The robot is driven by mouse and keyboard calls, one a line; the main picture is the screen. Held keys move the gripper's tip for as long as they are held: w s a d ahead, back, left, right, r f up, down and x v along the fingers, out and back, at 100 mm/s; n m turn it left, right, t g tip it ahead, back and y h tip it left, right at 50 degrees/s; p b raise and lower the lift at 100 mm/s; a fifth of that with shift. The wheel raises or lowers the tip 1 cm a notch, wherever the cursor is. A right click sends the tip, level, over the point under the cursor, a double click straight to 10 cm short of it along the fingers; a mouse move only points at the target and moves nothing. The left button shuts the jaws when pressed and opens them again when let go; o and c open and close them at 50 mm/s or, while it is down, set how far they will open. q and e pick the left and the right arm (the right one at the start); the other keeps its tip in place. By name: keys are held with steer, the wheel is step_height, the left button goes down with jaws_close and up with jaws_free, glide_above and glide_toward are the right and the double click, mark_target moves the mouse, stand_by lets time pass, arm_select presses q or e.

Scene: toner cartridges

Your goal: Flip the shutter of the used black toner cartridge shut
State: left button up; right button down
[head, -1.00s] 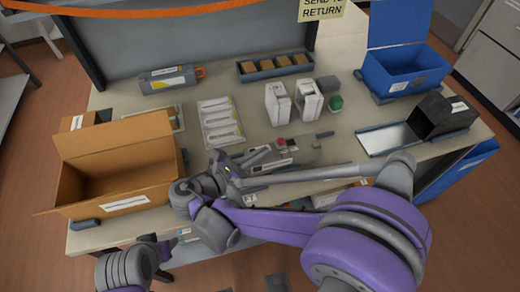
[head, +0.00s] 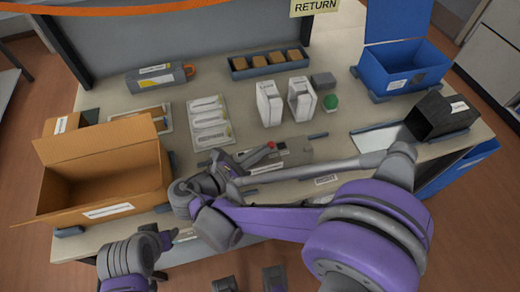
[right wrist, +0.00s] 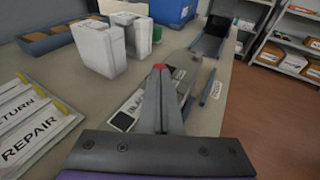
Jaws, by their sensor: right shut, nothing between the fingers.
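A long grey cartridge-like body (head: 297,152) with a red part lies at the middle front of the bench. I cannot tell its shutter's position; my right gripper covers part of it. My right gripper (head: 270,147) is shut and empty, its fingertips over this body near the red part. In the right wrist view the shut fingers (right wrist: 160,72) point at the red part, and a pale label shows beside them. Another dark grey cartridge (head: 160,78) with an orange handle and a yellow-marked label lies at the back left. Part of my left arm shows at the lower left; its fingers are not clear.
An open cardboard box (head: 108,190) stands at the left, label cards (head: 209,123) beside it. Two white packs (head: 270,103) and a green knob (head: 330,102) stand behind the grey body. A blue bin (head: 400,73) and a black box (head: 442,116) are at the right.

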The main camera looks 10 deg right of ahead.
mark_target(273, 154)
steer(key=shift+d, duration=0.1)
steer(key=d, duration=0.3)
steer(key=shift+d, duration=0.4)
steer(key=shift+a, duration=0.1)
steer(key=shift+w, duration=0.1)
